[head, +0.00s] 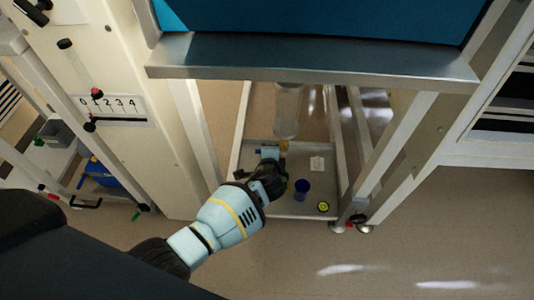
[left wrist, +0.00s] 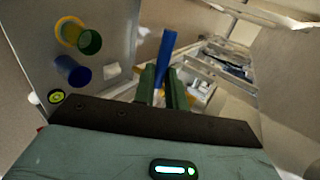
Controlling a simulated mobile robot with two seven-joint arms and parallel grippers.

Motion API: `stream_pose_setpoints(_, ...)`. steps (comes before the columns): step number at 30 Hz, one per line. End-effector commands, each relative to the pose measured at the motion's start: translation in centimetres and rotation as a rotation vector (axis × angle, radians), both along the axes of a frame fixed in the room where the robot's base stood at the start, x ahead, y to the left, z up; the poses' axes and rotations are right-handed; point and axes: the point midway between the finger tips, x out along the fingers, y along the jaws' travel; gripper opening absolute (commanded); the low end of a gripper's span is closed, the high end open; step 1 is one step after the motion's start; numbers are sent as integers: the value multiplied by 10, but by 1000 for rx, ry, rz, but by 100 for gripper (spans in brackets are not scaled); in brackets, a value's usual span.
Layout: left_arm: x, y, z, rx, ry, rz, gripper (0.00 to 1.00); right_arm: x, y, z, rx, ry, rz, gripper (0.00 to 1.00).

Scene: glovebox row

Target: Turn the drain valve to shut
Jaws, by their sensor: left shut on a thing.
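The drain valve's blue lever (left wrist: 167,47) stands up between the green fingers of my left gripper (left wrist: 163,88) in the left wrist view. The gripper is shut on it. A bit of yellow (left wrist: 202,95), perhaps the valve body, shows just behind the fingers. In the head view my left gripper (head: 269,160) reaches in low under the cabinet, beside the foot of a clear upright cylinder (head: 288,110). Blue and yellow valve parts (head: 284,146) show around its tips. The gripper hides much of the valve, and I cannot tell the lever's exact angle. My right gripper is out of view.
A grey tray (head: 290,208) lies below, holding a blue cup (head: 302,187), a yellow-and-black disc (head: 323,206) and a white block (head: 317,163). A green cup (left wrist: 90,41) shows in the wrist view. Frame legs (head: 402,140) and a metal ledge (head: 310,62) bound the space.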

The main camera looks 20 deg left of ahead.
Motion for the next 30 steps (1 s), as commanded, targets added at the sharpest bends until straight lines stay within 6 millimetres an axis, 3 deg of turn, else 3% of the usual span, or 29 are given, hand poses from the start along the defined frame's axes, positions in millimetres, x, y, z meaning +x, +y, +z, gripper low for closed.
stream_pose_setpoints(12,0,2,0,13,5,5,0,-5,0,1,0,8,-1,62)
stream_pose_setpoints(13,0,2,0,13,5,4,16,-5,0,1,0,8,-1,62)
stream_pose_setpoints(18,0,1,0,11,4,3,35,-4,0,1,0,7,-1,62)
stream_pose_setpoints(30,-9,-3,8,8,2,0,35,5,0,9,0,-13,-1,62)
